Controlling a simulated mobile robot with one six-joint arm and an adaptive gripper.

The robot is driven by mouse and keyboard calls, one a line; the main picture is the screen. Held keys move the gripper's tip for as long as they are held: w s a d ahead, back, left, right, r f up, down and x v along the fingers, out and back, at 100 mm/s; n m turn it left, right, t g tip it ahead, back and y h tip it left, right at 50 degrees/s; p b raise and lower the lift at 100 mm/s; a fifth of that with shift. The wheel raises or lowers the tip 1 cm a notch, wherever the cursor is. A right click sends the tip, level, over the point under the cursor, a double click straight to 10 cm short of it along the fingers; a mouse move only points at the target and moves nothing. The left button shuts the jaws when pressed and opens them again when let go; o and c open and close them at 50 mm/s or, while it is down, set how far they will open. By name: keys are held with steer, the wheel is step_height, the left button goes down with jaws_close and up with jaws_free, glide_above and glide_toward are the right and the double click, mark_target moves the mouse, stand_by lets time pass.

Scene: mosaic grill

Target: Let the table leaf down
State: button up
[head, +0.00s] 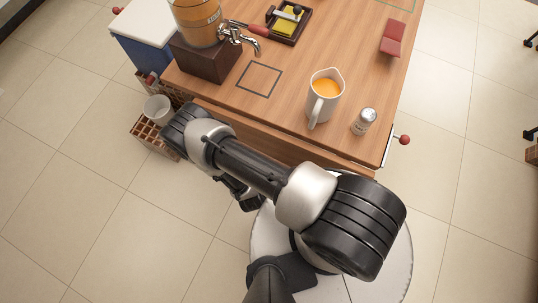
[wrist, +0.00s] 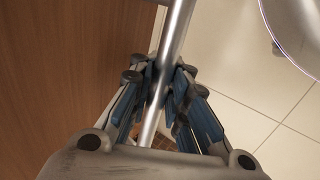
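The wooden table (head: 225,105) fills the upper middle of the head view. A wooden panel (head: 285,146), which looks like the leaf, runs along its near edge, slightly below the top; my arm covers part of it. In the wrist view a brown wood surface (wrist: 60,70) fills the left side, with a silver metal bar (wrist: 178,30) running beside it. My gripper (wrist: 165,74) has its blue-padded fingers on both sides of the bar, apparently closed against it. In the head view the gripper is mostly hidden under my arm.
On the table are a mug of orange liquid (head: 325,92), a shaker (head: 364,121), a drink dispenser (head: 205,55), a tray (head: 288,22) and a red object (head: 392,38). A red-knobbed lever (head: 404,139) is at the right edge. A basket (head: 148,133) hangs left.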

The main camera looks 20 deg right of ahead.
steer(key=o, duration=0.5)
steer(key=shift+w+a, duration=0.3)
steer(key=shift+w, duration=0.05)
steer(key=shift+c, duration=0.2)
steer(key=shift+s, duration=0.1)
